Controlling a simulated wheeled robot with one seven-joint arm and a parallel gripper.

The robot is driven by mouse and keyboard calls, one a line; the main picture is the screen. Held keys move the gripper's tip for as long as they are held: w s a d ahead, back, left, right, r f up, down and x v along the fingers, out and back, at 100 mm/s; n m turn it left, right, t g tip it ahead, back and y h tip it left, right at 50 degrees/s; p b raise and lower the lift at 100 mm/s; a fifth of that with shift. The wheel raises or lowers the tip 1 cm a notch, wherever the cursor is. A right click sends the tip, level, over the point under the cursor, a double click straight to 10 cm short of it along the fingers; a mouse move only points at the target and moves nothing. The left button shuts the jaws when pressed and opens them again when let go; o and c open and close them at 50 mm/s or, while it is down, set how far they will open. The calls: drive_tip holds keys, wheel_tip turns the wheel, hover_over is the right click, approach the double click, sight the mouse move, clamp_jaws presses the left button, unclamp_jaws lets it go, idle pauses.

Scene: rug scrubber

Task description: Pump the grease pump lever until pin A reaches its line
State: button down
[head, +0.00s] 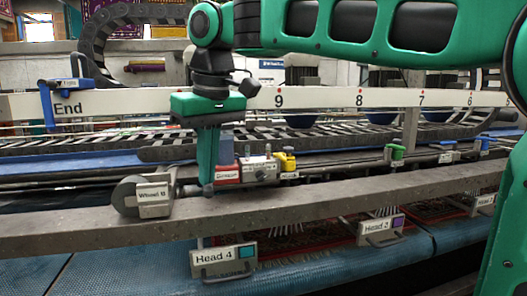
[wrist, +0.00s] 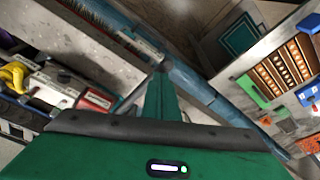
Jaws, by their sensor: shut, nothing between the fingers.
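The grease pump shows in the head view as a red block (head: 227,174) labelled for grease, joined to a grey body (head: 260,169) with small fittings on top. A yellow part (head: 288,161) stands at its right end. In the wrist view the red block (wrist: 96,99), grey body (wrist: 52,88) and yellow part (wrist: 14,75) lie at the left. My gripper (head: 207,188) is shut and empty, pointing down just left of the red block; whether it touches is unclear. Its fingers (wrist: 160,70) are closed together in the wrist view. I cannot make out the lever, pin A or its line.
A grey beam (head: 320,202) runs across in front of the pump. The Wheel B box (head: 153,200) with its round wheel is left of my gripper. Head 4 (head: 222,262) and Head 2 (head: 381,231) hang below the beam. A white numbered rail (head: 150,100) crosses behind.

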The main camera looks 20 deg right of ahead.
drive_tip(key=shift+w+d+r, duration=0.1)
drive_tip(key=shift+w+r, duration=0.2)
drive_tip(key=shift+r, duration=0.25)
drive_tip(key=shift+w+d+r, duration=0.1)
drive_tip(key=shift+w+r, duration=0.15)
drive_tip(key=shift+r, duration=0.3)
drive_tip(key=w+v, duration=0.1)
drive_tip(key=v, duration=0.6)
drive_tip(key=shift+w+a+r, duration=0.2)
drive_tip(key=shift+w+a, duration=0.1)
drive_tip(key=shift+w, duration=0.3)
drive_tip(key=shift+s+f, duration=0.1)
drive_tip(key=shift+s, duration=0.05)
